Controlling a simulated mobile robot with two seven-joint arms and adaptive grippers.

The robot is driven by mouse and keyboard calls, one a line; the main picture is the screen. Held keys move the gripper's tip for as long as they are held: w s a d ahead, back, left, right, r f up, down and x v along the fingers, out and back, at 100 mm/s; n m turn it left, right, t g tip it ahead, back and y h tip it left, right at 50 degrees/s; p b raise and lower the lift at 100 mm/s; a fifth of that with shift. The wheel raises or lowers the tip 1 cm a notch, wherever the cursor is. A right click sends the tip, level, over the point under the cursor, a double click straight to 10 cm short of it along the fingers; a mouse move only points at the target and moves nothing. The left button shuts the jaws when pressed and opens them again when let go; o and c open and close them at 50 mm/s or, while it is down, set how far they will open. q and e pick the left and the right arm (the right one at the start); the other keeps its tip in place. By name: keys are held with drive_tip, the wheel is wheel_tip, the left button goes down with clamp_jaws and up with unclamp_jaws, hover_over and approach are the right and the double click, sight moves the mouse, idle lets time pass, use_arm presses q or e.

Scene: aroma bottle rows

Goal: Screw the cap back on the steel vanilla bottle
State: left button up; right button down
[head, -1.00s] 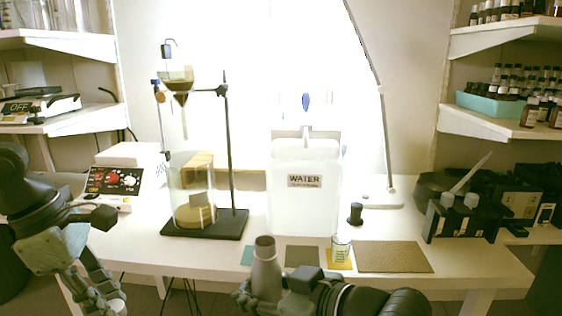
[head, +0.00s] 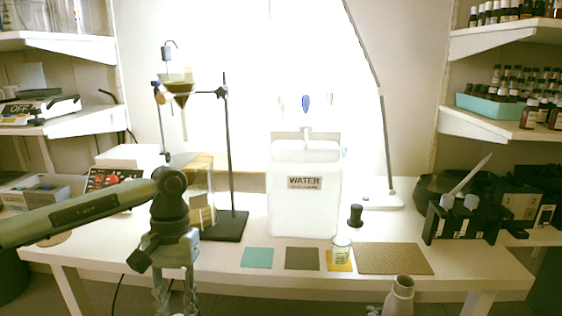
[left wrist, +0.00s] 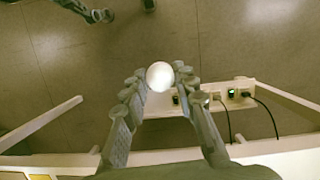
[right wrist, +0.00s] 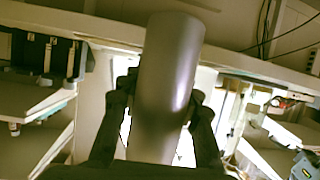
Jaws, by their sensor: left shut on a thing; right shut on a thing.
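The steel bottle (head: 402,293) is at the lower edge of the head view, right of centre, in front of the table's front edge. Its open neck shows at the top with no cap on it. My right gripper (head: 376,311) is shut on it, with only a bit of the fingers in view; the right wrist view shows the grey bottle body (right wrist: 168,80) between the fingers (right wrist: 162,98). My left gripper (left wrist: 160,88) is shut on a round white cap (left wrist: 160,75). In the head view the left gripper (head: 176,300) points down, left of the bottle and apart from it; the cap is hidden there.
The white table (head: 300,281) carries a teal mat (head: 257,257), a dark mat (head: 302,258), a small glass jar (head: 341,250) on a yellow mat, and a brown mat (head: 395,258). A water container (head: 305,205) and a stand (head: 229,150) are behind. A black rack (head: 462,220) is right.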

drive_tip(key=shift+a, duration=0.1)
idle(0.3)
drive_tip(key=s+a+r+n+g+y, duration=0.1)
drive_tip(key=s+a+n+g+y, duration=0.1)
drive_tip(key=a+n+y, duration=0.6)
drive_tip(key=a+g, duration=0.1)
drive_tip(key=a, duration=0.4)
drive_tip(key=shift+a+y, duration=0.2)
drive_tip(key=shift+y, duration=0.2)
use_arm(q)
drive_tip(key=s+d+r+n+h, duration=0.1)
drive_tip(key=d+r+n, duration=0.3)
drive_tip(key=d+r, duration=0.6)
drive_tip(key=s+d+r+n+t+h, duration=0.1)
drive_tip(key=s+d+r+n, duration=0.2)
drive_tip(key=d+r, duration=0.8)
drive_tip(key=d+n, duration=0.1)
drive_tip(key=d, duration=0.3)
drive_tip(key=shift+n, duration=0.4)
drive_tip(key=shift+s+a+f, duration=0.1)
drive_tip(key=shift+f, duration=1.95)
